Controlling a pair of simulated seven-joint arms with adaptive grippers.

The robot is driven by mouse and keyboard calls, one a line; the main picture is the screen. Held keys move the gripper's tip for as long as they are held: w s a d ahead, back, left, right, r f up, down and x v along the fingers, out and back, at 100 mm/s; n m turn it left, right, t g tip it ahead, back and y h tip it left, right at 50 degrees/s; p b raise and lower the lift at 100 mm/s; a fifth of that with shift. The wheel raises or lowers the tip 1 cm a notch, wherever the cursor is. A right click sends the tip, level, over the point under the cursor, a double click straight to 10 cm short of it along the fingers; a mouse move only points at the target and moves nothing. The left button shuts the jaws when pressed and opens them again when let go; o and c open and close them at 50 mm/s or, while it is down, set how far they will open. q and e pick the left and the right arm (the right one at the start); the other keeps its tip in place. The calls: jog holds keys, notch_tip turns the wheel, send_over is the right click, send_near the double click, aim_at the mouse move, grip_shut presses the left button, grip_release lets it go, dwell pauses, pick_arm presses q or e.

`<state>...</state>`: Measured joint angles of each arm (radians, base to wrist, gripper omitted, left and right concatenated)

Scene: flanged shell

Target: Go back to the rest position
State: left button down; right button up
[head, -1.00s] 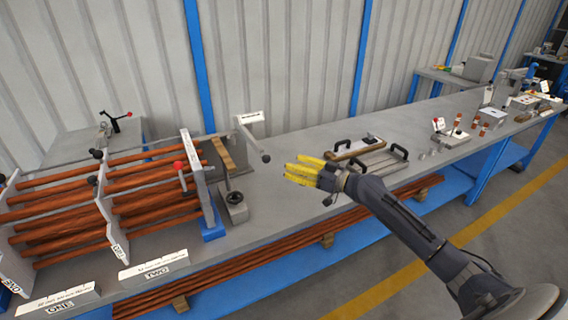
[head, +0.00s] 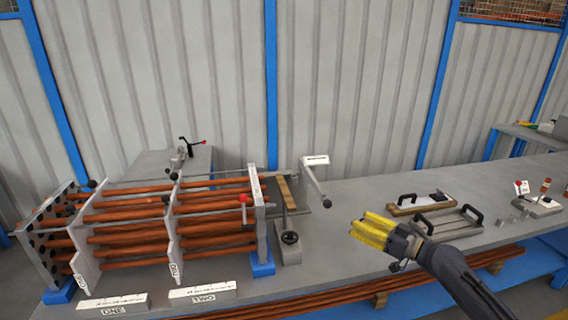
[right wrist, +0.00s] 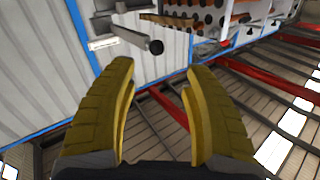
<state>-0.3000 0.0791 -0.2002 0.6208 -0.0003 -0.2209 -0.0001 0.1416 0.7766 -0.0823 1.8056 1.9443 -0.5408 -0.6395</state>
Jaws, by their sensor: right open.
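My right gripper (head: 372,231) has yellow fingers and hangs over the front part of the grey bench, to the right of the tube rack. In the right wrist view its two yellow fingers (right wrist: 160,85) stand apart with nothing between them. A dark-ended grey bar shows beyond the fingertips there. My left gripper is in neither view now. The flanged shell assembly, with copper-coloured tubes (head: 215,226) through upright grey plates (head: 171,240), stands on the left of the bench.
A crank handle (head: 316,180) sticks out right of the rack, near a small clamp stand (head: 290,245). Trays with black handles (head: 446,222) lie behind the right gripper. White blocks marked ONE (head: 113,303) and TWO (head: 203,293) sit at the front edge. Bare bench (head: 335,240) lies between rack and gripper.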

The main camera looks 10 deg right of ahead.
jog(key=s+a+f+n+g+h, duration=0.2)
jog(key=s+a+f+n+g, duration=0.1)
jog(key=s+a+f, duration=0.65)
jog(key=s+a+f+n+g+h, duration=0.2)
jog(key=s+a+f, duration=0.2)
jog(key=s+f, duration=0.55)
jog(key=s+d+f+m+g+h, duration=0.1)
jog(key=s+d+f+h, duration=0.1)
jog(key=s+d+h, duration=0.45)
jog(key=s+d+f+m+g+h, duration=0.15)
jog(key=s+h, duration=0.25)
jog(key=s, duration=0.6)
jog(key=s+a+f+g+y, duration=0.1)
jog(key=a+f, duration=0.1)
jog(key=f, duration=1.4)
jog(key=s+a+f+g+y, duration=0.1)
jog(key=a+f+g+y, duration=0.15)
jog(key=f, duration=1.25)
jog(key=s+f+m+g, duration=0.2)
jog(key=s+f+m, duration=0.1)
jog(key=s+f, duration=1.7)
jog(key=shift+s+a+f+m+y, duration=0.2)
jog(key=shift+s+f+m+y, duration=0.2)
jog(key=shift+s, duration=0.75)
